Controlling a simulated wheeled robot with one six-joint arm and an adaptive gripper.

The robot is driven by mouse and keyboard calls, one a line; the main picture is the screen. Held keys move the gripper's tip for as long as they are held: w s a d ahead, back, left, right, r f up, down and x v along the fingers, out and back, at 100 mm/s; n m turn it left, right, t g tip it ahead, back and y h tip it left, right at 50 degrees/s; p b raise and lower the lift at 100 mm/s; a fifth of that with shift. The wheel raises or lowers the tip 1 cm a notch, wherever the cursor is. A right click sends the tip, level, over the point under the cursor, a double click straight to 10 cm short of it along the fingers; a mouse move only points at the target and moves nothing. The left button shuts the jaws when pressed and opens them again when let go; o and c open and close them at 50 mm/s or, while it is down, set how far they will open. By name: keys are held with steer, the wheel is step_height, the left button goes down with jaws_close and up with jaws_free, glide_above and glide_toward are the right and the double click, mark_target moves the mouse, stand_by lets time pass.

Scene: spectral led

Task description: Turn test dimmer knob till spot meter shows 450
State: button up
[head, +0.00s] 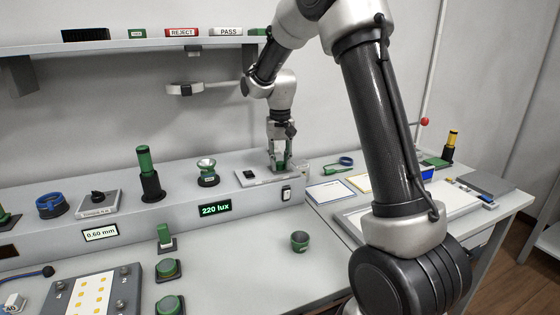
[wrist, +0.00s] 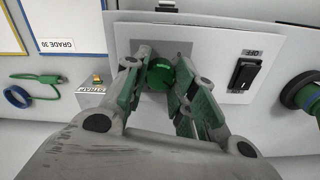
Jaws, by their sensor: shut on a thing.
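My gripper (head: 280,160) points down at the right end of the raised grey console. In the wrist view my gripper (wrist: 158,78) is shut on a round green knob (wrist: 159,74), one finger on each side. The knob sits on a light plate (wrist: 210,70) and is mostly hidden by the fingers in the head view. The spot meter display (head: 215,209) on the console front reads 220 lux in green digits. I cannot tell from the frames how far the knob is turned.
A black rocker switch (wrist: 244,73) marked OFF sits beside the knob on the plate. A green-and-steel cup-shaped fixture (head: 207,172) and a tall green-black cylinder (head: 148,175) stand left along the console.

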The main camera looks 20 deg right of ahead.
mark_target(280, 162)
steer(key=shift+m, duration=0.9)
steer(key=o, duration=1.1)
steer(key=shift+c, duration=0.2)
step_height(280, 162, up, 8)
steer(key=shift+f, duration=0.25)
